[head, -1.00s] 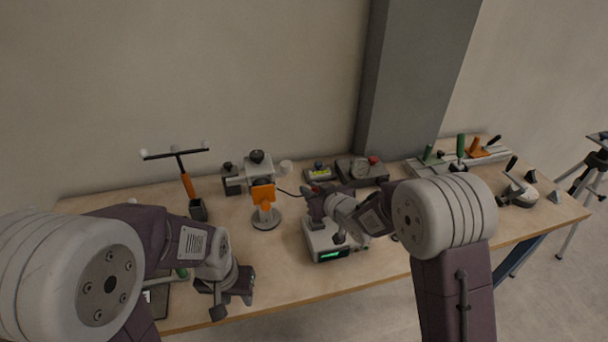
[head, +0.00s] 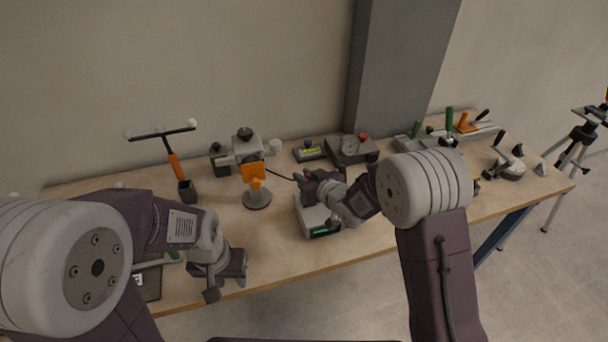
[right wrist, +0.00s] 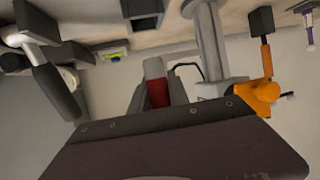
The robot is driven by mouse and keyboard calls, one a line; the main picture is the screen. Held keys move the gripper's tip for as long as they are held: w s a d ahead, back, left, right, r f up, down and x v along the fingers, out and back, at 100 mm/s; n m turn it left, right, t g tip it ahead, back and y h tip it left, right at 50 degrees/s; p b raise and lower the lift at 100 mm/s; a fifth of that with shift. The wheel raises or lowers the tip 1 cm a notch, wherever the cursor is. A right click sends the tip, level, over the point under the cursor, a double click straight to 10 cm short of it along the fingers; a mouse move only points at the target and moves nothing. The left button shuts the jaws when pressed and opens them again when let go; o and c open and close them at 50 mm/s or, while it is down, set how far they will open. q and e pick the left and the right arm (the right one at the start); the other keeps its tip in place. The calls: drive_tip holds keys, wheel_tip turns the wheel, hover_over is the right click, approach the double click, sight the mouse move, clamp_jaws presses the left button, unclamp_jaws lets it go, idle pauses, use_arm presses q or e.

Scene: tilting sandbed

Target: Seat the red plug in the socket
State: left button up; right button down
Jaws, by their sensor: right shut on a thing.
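My right gripper (head: 308,182) is over the back of the grey box with a green display (head: 322,227). In the right wrist view it is shut on the red plug (right wrist: 158,93), which shows between its fingers (right wrist: 158,85). In the head view the plug is hidden by the gripper, and a dark cable runs from near it toward the orange stand. I cannot make out the socket opening or whether the plug touches anything. My left gripper (head: 226,284) is empty near the table's front edge, its fingers apart.
The orange stand (head: 254,173) and a T-handled tool (head: 174,167) stand left of my right gripper. A yellow-labelled box (head: 309,151) and a gauge box (head: 352,150) lie behind it. Clamps and fixtures fill the table's right end. Bare wood lies between the grippers.

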drive_tip(key=shift+f+b, duration=1.9)
drive_tip(key=shift+f, duration=0.7)
drive_tip(key=c, duration=1.2)
unclamp_jaws()
drive_tip(key=shift+o, duration=0.2)
drive_tip(key=shift+s, duration=0.1)
drive_tip(key=v, duration=0.9)
drive_tip(key=shift+r, duration=0.1)
